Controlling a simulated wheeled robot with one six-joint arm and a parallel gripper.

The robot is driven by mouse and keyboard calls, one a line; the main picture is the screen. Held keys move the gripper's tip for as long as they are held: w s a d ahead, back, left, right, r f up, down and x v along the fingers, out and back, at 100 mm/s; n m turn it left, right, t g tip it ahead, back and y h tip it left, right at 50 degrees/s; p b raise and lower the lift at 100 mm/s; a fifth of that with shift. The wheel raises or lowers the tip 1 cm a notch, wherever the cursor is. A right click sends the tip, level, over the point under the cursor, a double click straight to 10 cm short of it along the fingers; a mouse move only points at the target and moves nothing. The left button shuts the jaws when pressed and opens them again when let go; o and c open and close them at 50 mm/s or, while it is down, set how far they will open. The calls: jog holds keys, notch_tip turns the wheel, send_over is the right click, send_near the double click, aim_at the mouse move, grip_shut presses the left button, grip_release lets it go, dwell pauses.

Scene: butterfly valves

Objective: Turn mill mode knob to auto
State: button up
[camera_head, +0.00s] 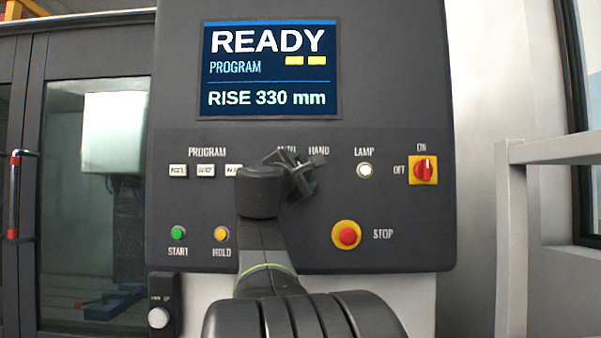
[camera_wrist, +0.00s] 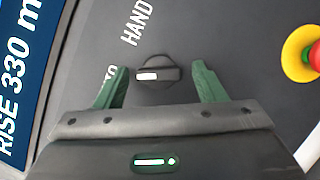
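The mode knob (camera_wrist: 168,73) is a dark round selector with a raised grip bar, seen in the wrist view. Its white mark lies at the bar's left end and points left in that view, with the HAND label above left and partly hidden letters, apparently AUTO, by the left finger. In the head view my gripper (camera_head: 303,170) is in front of the panel (camera_head: 400,210) just below AUTO and HAND, hiding the knob. In the wrist view my gripper (camera_wrist: 160,66) is open, its green fingers on either side of the knob with visible gaps.
A lit lamp button (camera_head: 364,170), a red rotary switch (camera_head: 424,170) and a red stop button (camera_head: 347,235) are right of my gripper. Program buttons (camera_head: 206,170), a green start button (camera_head: 178,232) and a yellow hold button (camera_head: 221,233) are left. The screen (camera_head: 270,70) reads READY.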

jog(key=shift+s, duration=0.1)
jog(key=b+v, duration=0.2)
jog(key=v, duration=1.1)
jog(key=shift+s, duration=0.3)
jog(key=shift+f, duration=0.1)
jog(key=p+x, duration=0.2)
jog(key=x, duration=1.1)
jog(key=shift+w, duration=0.4)
